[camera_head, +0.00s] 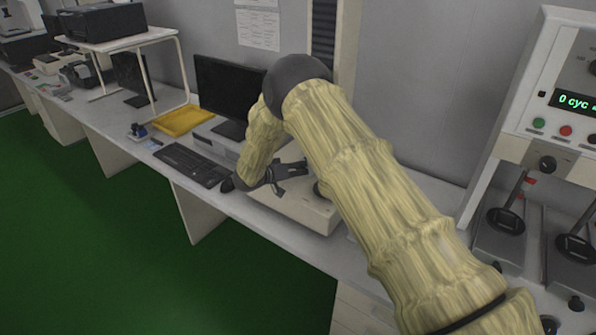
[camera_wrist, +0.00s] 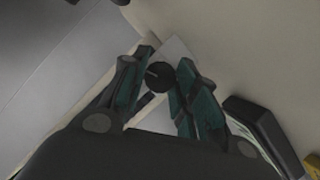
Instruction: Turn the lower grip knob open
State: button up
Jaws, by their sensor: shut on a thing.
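A small round black knob (camera_wrist: 160,75) sits between my gripper's fingertips (camera_wrist: 162,68) in the wrist view. The right finger lies close against it; contact on the left side is hard to see. I take this as the lower grip knob. In the head view my gripper (camera_head: 298,169) is over a low beige unit (camera_head: 290,207) on the bench, its fingers pointing right. A dark round part (camera_head: 320,190) shows there beside my arm, partly hidden by it. The knob's turn angle cannot be told.
A monitor (camera_head: 228,88), keyboard (camera_head: 188,165), mouse (camera_head: 227,185) and yellow tray (camera_head: 183,120) lie left along the bench (camera_head: 110,125). A test rig (camera_head: 565,110) with a green cycle display stands at the right. The green floor (camera_head: 110,250) in front is clear.

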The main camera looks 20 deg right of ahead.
jog(key=n+b, duration=0.1)
jog(key=n+h+b, duration=0.1)
jog(key=n, duration=0.1)
jog(key=n+g+h+b, duration=0.1)
jog(key=shift+w+a+f+n, duration=0.1)
jog(key=shift+w+f+n, duration=0.05)
jog(key=shift+f+n, duration=0.2)
jog(key=n+h+b, duration=0.1)
jog(key=n, duration=0.1)
jog(key=n+h+b, duration=0.1)
jog(key=n, duration=0.2)
jog(key=shift+h+b, duration=0.3)
jog(key=shift+b, duration=0.05)
jog(key=shift+r, duration=0.1)
jog(key=o, duration=1)
jog(key=shift+a, duration=0.1)
